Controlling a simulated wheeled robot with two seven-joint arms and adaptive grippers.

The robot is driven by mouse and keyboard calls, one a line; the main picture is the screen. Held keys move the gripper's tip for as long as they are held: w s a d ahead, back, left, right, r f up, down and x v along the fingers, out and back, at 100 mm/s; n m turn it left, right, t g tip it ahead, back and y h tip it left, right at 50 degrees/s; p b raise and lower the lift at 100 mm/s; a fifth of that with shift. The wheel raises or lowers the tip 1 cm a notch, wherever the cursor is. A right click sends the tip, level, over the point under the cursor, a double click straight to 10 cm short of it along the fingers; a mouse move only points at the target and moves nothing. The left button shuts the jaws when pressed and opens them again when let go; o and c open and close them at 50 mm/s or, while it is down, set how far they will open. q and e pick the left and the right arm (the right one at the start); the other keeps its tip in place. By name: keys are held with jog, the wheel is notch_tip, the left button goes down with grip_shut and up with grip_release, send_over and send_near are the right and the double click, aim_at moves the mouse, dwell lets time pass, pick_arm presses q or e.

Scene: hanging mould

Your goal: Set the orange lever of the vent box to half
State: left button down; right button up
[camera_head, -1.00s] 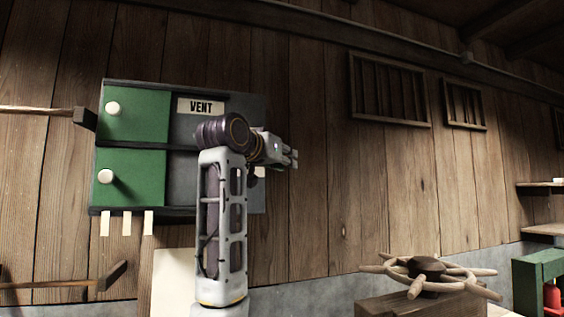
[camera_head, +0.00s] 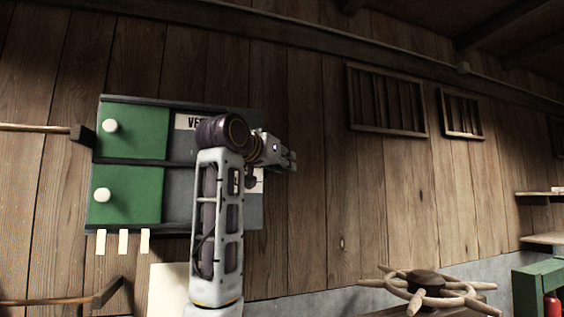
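The vent box (camera_head: 180,190) hangs on the plank wall at the left, with two green doors with white knobs on its left part and a grey panel on its right. A sign, partly covered by my arm, sits at its top. No orange lever is visible; my arm hides much of the grey panel. One arm, which I take as my left, rises in front of the box and bends right. Its gripper (camera_head: 289,158) is at the box's right edge, pointing right; its finger opening is too small to tell. My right gripper is not in view.
Wooden bars with dark ends (camera_head: 82,136) reach in from the left, near the box. The wall right of the gripper is clear, below two slatted vents (camera_head: 387,101).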

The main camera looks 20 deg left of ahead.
pick_arm(q)
jog(key=c, duration=1.6)
grip_release()
jog(key=o, duration=0.5)
jog(key=shift+w+f, duration=0.15)
jog(key=shift+w, duration=0.25)
jog(key=shift+c, duration=0.2)
jog(key=v, duration=1.2)
